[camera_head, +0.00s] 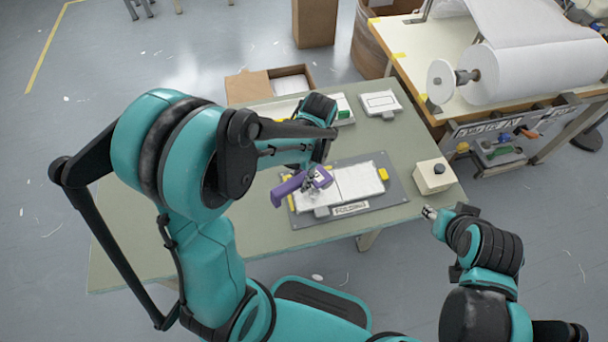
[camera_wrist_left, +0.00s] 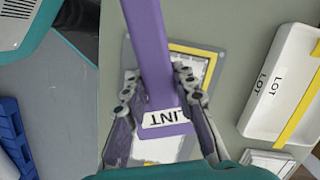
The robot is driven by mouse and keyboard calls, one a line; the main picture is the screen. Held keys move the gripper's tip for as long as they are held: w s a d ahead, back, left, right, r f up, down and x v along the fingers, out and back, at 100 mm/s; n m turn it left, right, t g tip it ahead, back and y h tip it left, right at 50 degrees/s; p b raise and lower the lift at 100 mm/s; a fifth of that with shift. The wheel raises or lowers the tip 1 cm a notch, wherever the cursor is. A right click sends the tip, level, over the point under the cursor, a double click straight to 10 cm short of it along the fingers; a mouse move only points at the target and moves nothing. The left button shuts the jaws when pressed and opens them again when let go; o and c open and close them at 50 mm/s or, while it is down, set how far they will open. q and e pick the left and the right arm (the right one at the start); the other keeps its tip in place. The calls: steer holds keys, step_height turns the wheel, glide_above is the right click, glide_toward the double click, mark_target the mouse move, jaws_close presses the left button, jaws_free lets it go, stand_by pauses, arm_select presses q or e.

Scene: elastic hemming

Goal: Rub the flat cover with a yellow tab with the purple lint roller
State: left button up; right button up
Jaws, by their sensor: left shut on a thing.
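The purple lint roller (camera_head: 288,187) is in my left gripper (camera_head: 313,184). In the left wrist view, the roller (camera_wrist_left: 156,55), with a "LINT" label, runs between both fingers of my left gripper (camera_wrist_left: 158,100), which are shut on it. The flat white cover (camera_head: 358,183) lies on a grey mat (camera_head: 393,187) marked "FOLDING", with a yellow tab (camera_head: 383,174) at its right edge. The gripper and roller are over the cover's left part and hide some of it; I cannot tell whether they touch. My right gripper (camera_head: 430,212) is by the table's right edge, its jaws unclear.
A cream box (camera_head: 434,179) with a black button stands right of the mat. A small white tray (camera_head: 380,103) lies farther back. A white tray with "LOT" labels (camera_wrist_left: 268,88) shows in the left wrist view. The table's front left (camera_head: 135,262) is bare.

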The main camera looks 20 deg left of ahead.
arm_select(q)
steer(key=shift+d, duration=0.2)
steer(key=shift+a, duration=0.1)
steer(key=shift+f+b, duration=0.3)
steer(key=shift+b, duration=0.1)
steer(key=b+x, duration=0.2)
steer(key=x, duration=0.1)
steer(key=b+x, duration=0.1)
steer(key=b, duration=0.1)
steer(key=shift+w+d+f, duration=0.25)
steer(key=shift+w+f, duration=0.1)
steer(key=shift+f, duration=0.15)
steer(key=shift+o, duration=0.2)
steer(key=shift+b+x, duration=0.9)
steer(key=shift+b, duration=0.05)
stand_by(0.4)
steer(key=shift+w+d+r, duration=0.1)
steer(key=shift+w, duration=0.05)
steer(key=shift+c, duration=0.2)
stand_by(0.3)
steer(key=shift+s+a+f, duration=0.2)
steer(key=shift+s+a, duration=0.55)
steer(key=shift+a, duration=0.3)
